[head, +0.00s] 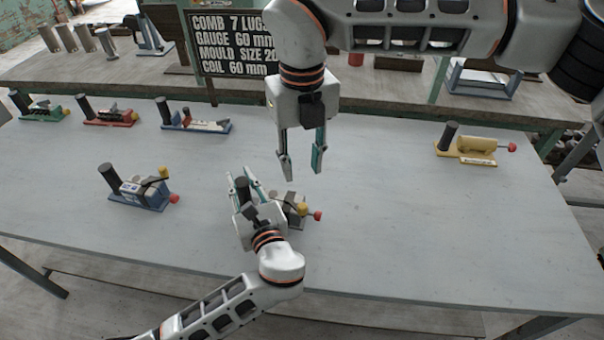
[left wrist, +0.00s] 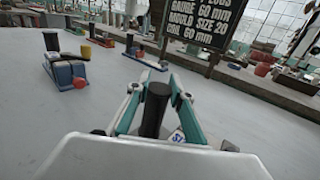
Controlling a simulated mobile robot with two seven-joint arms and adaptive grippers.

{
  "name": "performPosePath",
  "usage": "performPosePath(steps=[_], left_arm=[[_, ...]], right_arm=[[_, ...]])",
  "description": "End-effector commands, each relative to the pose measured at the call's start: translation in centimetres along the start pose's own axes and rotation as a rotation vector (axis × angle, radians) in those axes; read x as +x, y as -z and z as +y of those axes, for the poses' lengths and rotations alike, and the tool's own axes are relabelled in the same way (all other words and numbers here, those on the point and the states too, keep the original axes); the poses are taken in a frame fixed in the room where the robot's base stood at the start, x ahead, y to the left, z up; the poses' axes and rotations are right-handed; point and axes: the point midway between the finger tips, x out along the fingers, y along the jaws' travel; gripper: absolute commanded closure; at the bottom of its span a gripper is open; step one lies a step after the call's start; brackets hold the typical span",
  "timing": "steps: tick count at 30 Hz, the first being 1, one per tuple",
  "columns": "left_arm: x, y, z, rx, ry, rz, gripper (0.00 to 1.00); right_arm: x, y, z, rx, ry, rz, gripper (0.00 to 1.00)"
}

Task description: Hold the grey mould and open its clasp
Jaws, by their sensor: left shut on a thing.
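The grey mould (head: 291,212) lies on the table near the front middle, partly hidden behind my left gripper in the head view. A yellow knob (head: 303,209) and a red knob (head: 317,216) show at its right end. My left gripper (head: 244,180) is shut on the dark upright post of the mould at its left end. The left wrist view shows that post (left wrist: 153,108) between the two fingers. My right gripper (head: 302,168) is open and empty, pointing down above and behind the mould. The clasp's state cannot be made out.
A blue mould (head: 138,193) stands to the left. Green (head: 42,110), red (head: 107,115) and another blue mould (head: 198,125) stand at the back left, and a yellow mould (head: 468,148) at the back right. A black sign (head: 232,40) stands behind. The table right of the mould is clear.

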Motion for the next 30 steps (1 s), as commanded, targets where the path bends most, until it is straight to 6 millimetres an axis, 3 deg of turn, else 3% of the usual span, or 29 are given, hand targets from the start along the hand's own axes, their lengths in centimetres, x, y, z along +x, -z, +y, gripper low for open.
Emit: performPosePath(steps=[12,13,15,26,30], left_arm=[[0.0,-0.1,0.0,0.001,-0.001,-0.002,1.0],[0.0,-0.1,0.0,0.001,-0.001,-0.002,0.76],[0.0,-0.1,0.0,0.001,-0.001,-0.002,0.59],[-0.1,0.0,0.0,0.001,0.0,0.0,0.59],[-1.3,0.1,0.0,0.0,0.001,0.002,0.59]], right_arm=[[-0.3,0.0,0.0,-0.001,0.0,0.001,0.69],[-0.3,0.0,0.0,-0.001,0.0,0.001,0.69],[-0.3,0.0,0.0,-0.001,0.0,0.001,0.69],[-0.3,0.0,0.0,-0.001,0.0,0.001,0.69],[-0.3,0.0,0.0,-0.001,0.0,0.001,0.69]])
